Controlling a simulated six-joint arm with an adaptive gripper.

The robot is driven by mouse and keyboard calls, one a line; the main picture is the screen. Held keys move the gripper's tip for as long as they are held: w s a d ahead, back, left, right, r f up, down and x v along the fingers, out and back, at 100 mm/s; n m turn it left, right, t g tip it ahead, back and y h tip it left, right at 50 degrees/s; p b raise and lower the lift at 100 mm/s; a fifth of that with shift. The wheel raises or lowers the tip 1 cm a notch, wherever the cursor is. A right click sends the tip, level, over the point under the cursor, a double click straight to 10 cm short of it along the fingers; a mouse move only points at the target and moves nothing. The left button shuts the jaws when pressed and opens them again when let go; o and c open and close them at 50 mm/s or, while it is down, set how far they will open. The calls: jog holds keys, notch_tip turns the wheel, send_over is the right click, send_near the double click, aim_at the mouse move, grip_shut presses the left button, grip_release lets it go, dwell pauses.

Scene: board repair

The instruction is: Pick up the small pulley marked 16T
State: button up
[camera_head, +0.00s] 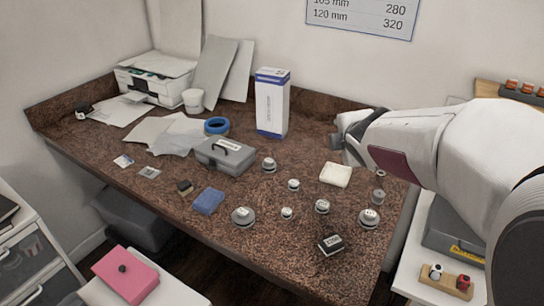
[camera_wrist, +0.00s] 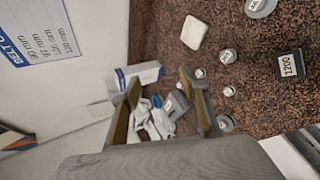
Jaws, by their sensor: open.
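Several grey pulleys with white labels stand on the brown speckled worktop. Two small ones are near the middle in the head view, one farther back (camera_head: 293,184) and one nearer the front (camera_head: 287,213). They also show in the wrist view as small discs (camera_wrist: 200,73) and (camera_wrist: 229,91). The labels are too small to read, so I cannot tell which pulley is marked 16T. My gripper (camera_head: 343,137) is raised above the back right of the worktop, apart from the pulleys. In the wrist view its two fingers (camera_wrist: 159,75) are spread and empty.
Larger pulleys (camera_head: 243,216) (camera_head: 369,216) stand around the small ones. A black block marked 1200 (camera_head: 331,244), a cream pad (camera_head: 335,175), a blue cloth (camera_head: 208,200), a grey toolbox (camera_head: 224,155) and a tall white-blue box (camera_head: 272,103) are nearby.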

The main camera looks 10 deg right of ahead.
jog(key=w+d+f+n+t+y, duration=0.2)
jog(key=w+f+n+y, duration=0.2)
jog(key=w+f+n, duration=0.75)
jog(key=n+g+y, duration=0.3)
jog(key=n+y, duration=0.5)
jog(key=n, duration=0.8)
send_near(295, 183)
jog(key=shift+w+a+f, duration=0.1)
jog(key=shift+a+f, duration=0.35)
jog(key=shift+f, duration=0.1)
jog(key=shift+t, duration=0.3)
jog(key=shift+x, duration=1.3)
jog(key=shift+r+x, duration=0.2)
jog(key=shift+x, duration=2.4)
